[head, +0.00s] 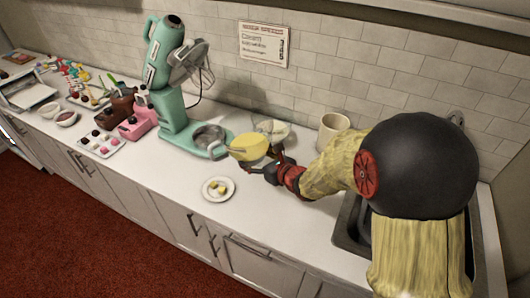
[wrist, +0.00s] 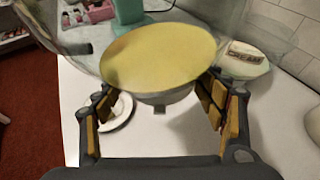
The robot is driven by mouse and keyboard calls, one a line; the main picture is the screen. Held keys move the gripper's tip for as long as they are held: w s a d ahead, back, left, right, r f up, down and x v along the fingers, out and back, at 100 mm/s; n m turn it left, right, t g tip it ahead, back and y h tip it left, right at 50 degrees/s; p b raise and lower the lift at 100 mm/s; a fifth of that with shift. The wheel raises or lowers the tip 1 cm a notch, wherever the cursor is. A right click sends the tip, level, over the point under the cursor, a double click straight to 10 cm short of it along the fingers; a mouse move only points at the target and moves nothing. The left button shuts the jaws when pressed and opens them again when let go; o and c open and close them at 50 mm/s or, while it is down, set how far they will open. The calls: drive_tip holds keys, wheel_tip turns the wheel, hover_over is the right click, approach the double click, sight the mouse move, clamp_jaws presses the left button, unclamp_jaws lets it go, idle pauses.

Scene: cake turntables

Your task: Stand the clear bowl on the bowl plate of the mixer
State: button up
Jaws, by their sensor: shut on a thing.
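The clear bowl (head: 249,148) holds a yellow mass and is in my gripper, just right of the mixer base. In the wrist view the clear bowl (wrist: 165,97) looks roughly upright, its see-through wall rising around the yellow surface. My gripper (wrist: 158,100) is shut on it, with one finger on each side. The gripper also shows in the head view (head: 264,166). The mint-green mixer (head: 172,100) stands at the wall with its head and wire-like tool raised. Its round grey bowl plate (head: 208,136) sits on the base, with nothing seen standing on it.
A second clear bowl (head: 272,128) with white content and a cream label stands behind the held one. A beige mug (head: 333,128) is to the right. A small plate (head: 218,189) with yellow pieces lies in front. A pink container (head: 138,122) stands left of the mixer.

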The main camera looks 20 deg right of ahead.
drive_tip(key=s+d+m+h, duration=0.1)
drive_tip(key=s+d, duration=0.3)
drive_tip(key=d, duration=0.7)
drive_tip(key=s+d, duration=0.3)
drive_tip(key=d, duration=0.7)
drive_tip(key=s+a+n+g+y, duration=0.4)
drive_tip(key=s+a+n+y, duration=0.3)
drive_tip(key=s+a, duration=0.3)
drive_tip(key=s+n, duration=0.1)
drive_tip(key=s, duration=0.3)
drive_tip(key=shift+s+a+y, duration=0.25)
drive_tip(key=shift+y, duration=0.15)
